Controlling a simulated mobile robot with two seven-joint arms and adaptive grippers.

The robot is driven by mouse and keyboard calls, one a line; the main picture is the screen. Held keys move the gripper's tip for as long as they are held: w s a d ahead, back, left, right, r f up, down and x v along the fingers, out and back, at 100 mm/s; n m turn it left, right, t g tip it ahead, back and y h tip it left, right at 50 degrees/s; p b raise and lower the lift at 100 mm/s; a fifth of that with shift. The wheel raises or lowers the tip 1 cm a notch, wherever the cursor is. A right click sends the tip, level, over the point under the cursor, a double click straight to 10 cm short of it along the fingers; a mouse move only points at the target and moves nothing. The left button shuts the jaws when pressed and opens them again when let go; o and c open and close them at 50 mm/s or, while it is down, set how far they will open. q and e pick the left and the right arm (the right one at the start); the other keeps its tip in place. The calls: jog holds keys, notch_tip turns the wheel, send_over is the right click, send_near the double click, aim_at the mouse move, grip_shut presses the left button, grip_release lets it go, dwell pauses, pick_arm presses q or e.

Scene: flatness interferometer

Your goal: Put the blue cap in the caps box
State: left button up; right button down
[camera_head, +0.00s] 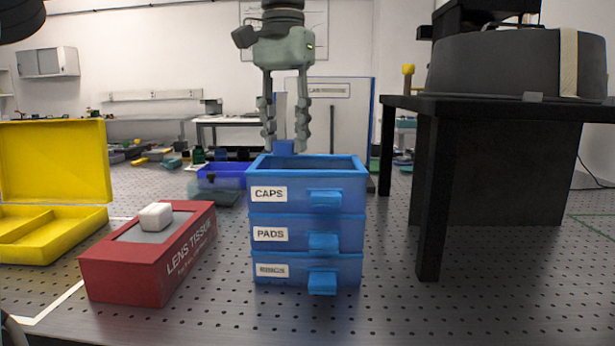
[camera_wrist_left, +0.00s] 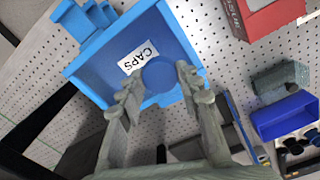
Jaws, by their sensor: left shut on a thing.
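My left gripper (camera_head: 286,138) points down over the top box of a blue stack and is shut on the blue cap (camera_head: 284,147). The cap shows as a round blue disc (camera_wrist_left: 159,75) between the fingertips in the left wrist view. The caps box (camera_head: 341,182) is the top one, open above, with a white CAPS label (camera_head: 268,194). The cap is at or just above the box's rim in the head view; its exact height is hard to tell. The box's inside (camera_wrist_left: 105,72) shows behind the cap in the left wrist view. My right gripper is not in view.
Boxes labelled PADS (camera_head: 341,230) and RINGS (camera_head: 345,265) sit below. A red lens tissue box (camera_head: 120,276) and an open yellow case (camera_head: 52,160) stand left. A black table (camera_head: 428,190) stands right. A dark blue bin (camera_head: 222,178) is behind.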

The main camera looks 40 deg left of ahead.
pick_arm(q)
jog(key=d+f, duration=0.1)
jog(key=d, duration=0.1)
jog(key=d+f, duration=0.1)
jog(key=d, duration=0.1)
jog(key=shift+w+f, duration=0.25)
jog(key=shift+f, duration=0.05)
jog(key=shift+a+f, duration=0.1)
jog(key=shift+f, duration=1.85)
jog(key=o, duration=0.7)
jog(key=shift+o, duration=0.2)
notch_tip(320, 180, up, 12)
